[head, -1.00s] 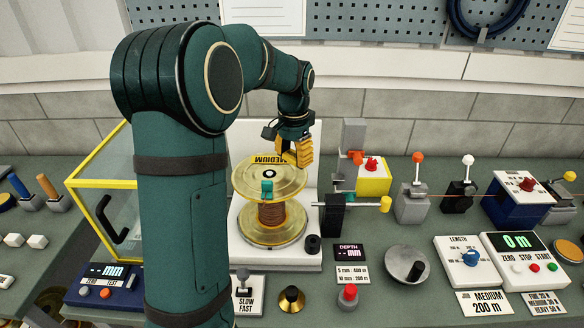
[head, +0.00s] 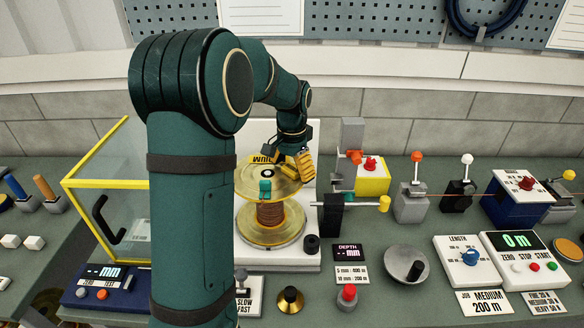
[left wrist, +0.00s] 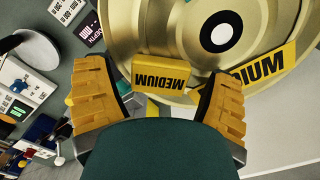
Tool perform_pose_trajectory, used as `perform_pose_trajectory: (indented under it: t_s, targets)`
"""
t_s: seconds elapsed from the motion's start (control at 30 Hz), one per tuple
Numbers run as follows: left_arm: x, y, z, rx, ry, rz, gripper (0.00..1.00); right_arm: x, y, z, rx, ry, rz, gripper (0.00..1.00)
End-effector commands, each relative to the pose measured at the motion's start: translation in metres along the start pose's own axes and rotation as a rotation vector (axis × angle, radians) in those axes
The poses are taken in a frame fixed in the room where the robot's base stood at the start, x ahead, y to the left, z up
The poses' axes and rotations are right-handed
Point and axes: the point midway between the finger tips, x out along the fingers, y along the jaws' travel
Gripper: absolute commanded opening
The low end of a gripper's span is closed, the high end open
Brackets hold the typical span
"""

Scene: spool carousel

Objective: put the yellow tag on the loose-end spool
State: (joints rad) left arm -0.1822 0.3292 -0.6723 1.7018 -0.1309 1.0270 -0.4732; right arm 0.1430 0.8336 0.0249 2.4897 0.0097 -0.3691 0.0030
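The loose-end spool (head: 272,232) has clear gold flanges and a copper-brown winding, with a teal clip (head: 265,190) at its front. It stands upright on a white stand. In the left wrist view a yellow block tag reading MEDIUM (left wrist: 162,76) lies against the spool's flange (left wrist: 185,30), between and beyond my fingertips. A second yellow MEDIUM label (left wrist: 262,70) shows beside it, partly hidden by a finger. My left gripper (head: 303,166) is at the flange's far right edge; its fingers (left wrist: 160,92) are spread, with a gap beside the tag. My right gripper is out of view.
A black post with a yellow-tipped lever (head: 383,204) stands right of the spool. A yellow box with a red button (head: 372,184) is behind it. A yellow-framed clear case (head: 92,160) is at the left. Panels and knobs crowd the front right.

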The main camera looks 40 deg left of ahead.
Motion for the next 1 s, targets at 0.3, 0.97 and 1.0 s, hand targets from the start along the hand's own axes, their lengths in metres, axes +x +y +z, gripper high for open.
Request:
perform_pose_trajectory:
  t_s: [0.3,0.97,1.0]
  targets:
    - [-0.010,0.000,-0.001,0.001,0.003,0.000,0.82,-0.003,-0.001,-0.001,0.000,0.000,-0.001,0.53]
    - [-0.119,0.000,-0.001,0.000,0.001,-0.001,0.82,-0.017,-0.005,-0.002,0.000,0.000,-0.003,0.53]
    - [-0.121,0.000,-0.001,0.000,0.001,-0.001,0.82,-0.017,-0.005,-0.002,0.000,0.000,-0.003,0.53]
